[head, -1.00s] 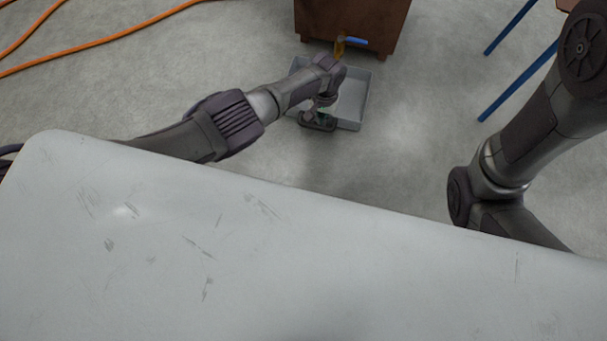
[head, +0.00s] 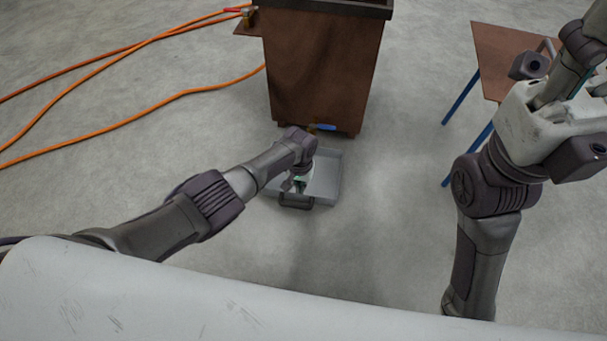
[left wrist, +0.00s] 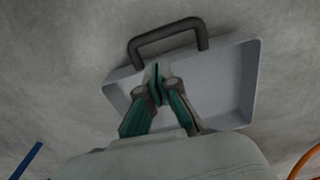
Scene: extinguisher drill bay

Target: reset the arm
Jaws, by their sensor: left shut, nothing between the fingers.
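My left gripper (head: 297,184) reaches down over the near part of a shallow grey tray (head: 325,183) on the floor. In the left wrist view its green-sided fingers (left wrist: 157,78) are together with nothing between them. There they overlap the tray (left wrist: 226,90) close to the wall that has the dark handle (left wrist: 168,35). I cannot tell whether the tips touch the tray. My right arm (head: 485,220) is raised at the right. A pale part (head: 535,125) sits above its dark joint, and no clear pair of right fingers shows.
A brown cabinet (head: 320,75) stands behind the tray, with a blue-handled valve (head: 325,127) low on it. Orange hoses (head: 140,110) lie on the floor at left. A brown table (head: 497,60) with blue legs is at right. A pale worn surface (head: 150,305) fills the near edge.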

